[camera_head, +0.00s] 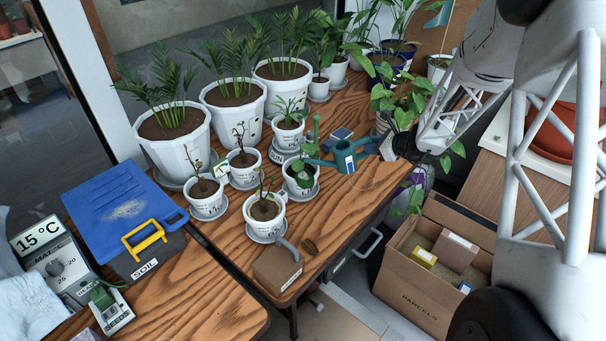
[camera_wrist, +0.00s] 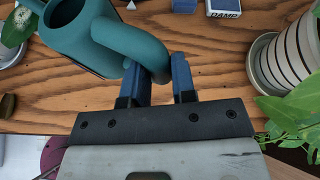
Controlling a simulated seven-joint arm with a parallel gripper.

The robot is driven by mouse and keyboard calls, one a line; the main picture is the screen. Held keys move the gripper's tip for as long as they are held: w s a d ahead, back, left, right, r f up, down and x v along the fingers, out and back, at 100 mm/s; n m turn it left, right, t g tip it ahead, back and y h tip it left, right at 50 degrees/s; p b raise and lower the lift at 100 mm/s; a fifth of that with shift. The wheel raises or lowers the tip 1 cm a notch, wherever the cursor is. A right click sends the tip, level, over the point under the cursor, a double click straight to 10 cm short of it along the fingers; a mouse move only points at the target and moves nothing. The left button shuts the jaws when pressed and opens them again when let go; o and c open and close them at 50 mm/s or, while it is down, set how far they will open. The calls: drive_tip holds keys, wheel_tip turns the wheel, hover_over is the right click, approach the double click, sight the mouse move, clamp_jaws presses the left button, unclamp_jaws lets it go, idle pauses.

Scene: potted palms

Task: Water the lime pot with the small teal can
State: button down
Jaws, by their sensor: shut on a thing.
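The small teal can (camera_head: 345,158) is at the right part of the wooden table, its spout pointing left toward a small white pot with a leafy seedling (camera_head: 301,180). My gripper (camera_head: 388,148) is at the can's right side. In the wrist view, my gripper's blue fingers (camera_wrist: 160,78) close on the handle of the teal can (camera_wrist: 85,40). I cannot tell whether the can touches the table. Several small white pots stand on saucers, among them one at the front (camera_head: 264,212) and one at the left (camera_head: 206,197). Their labels are too small to tell which is lime.
Large palm pots (camera_head: 235,108) line the back. A blue-lidded soil bin (camera_head: 125,215) is at the left. A parcel box (camera_head: 415,270) is on the floor at right. A leafy plant (camera_head: 405,105) stands close by my gripper.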

drive_tip(key=shift+r, duration=1.1)
drive_tip(key=shift+s, duration=0.1)
